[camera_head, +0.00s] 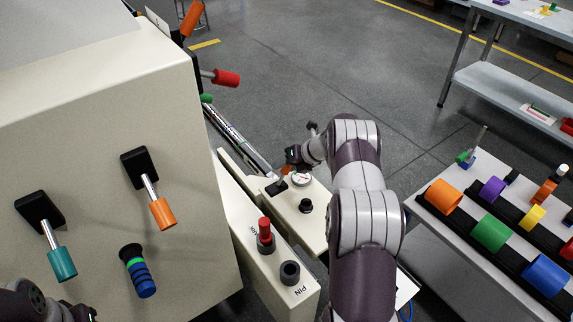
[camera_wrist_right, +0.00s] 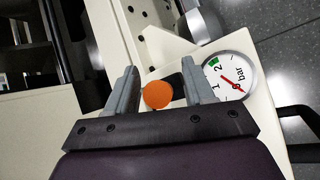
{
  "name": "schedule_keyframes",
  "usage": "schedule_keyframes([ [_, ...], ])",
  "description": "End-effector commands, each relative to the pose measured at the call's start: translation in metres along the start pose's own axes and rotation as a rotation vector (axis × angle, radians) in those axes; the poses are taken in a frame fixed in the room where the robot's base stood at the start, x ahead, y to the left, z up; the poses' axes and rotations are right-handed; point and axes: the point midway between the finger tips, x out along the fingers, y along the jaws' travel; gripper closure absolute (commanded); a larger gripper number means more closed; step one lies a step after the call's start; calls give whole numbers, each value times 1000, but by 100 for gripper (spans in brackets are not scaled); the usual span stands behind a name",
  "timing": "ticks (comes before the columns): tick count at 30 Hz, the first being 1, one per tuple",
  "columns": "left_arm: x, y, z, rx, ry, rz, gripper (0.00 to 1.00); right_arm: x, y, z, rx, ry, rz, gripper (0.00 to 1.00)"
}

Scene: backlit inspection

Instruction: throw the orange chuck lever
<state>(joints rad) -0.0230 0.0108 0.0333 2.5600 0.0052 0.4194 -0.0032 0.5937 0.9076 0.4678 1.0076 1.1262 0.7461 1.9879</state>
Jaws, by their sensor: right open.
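The orange chuck lever shows in the right wrist view as a round orange knob (camera_wrist_right: 158,95) on a dark arm, beside a pressure gauge. In the head view a small orange part (camera_head: 285,170) shows by the gauge, mostly hidden by my right wrist. My right gripper (camera_wrist_right: 160,72) is open, with one grey finger on each side of the knob. I see a gap on the right; contact on the left cannot be told. In the head view the right gripper (camera_head: 288,164) is small and far off. A dark part of my left arm enters at the bottom left; its fingers are not clear.
The gauge (camera_wrist_right: 231,77) sits close to the right finger. A red plunger (camera_head: 265,232) and a black-ringed socket (camera_head: 290,272) stand nearer on the cream housing. The machine front carries teal (camera_head: 62,263) and orange (camera_head: 162,213) handles. A rack of coloured cylinders (camera_head: 490,232) stands at right.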

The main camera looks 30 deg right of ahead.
Motion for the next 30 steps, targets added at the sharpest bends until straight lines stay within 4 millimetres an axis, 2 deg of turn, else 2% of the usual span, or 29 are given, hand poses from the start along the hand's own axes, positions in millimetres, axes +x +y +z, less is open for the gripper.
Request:
schedule_keyframes([
  [4, -12, 0, -1, 0, 0, 0, 52, -25, 2, 3, 0, -3, -1, 47],
  [12, -37, 0, -4, 0, 0, 0, 52, -98, 2, 3, 1, -2, -2, 47],
  [15, -41, 0, -5, 0, 0, 0, 52, -115, 1, 2, 3, -1, -1, 47],
  [20, -43, 0, -5, 0, 0, 0, 52, -126, 0, 0, 2, 0, 0, 47],
  [30, -43, 0, -5, 0, 0, 0, 52, -126, -1, 0, 1, 0, 0, 47],
])
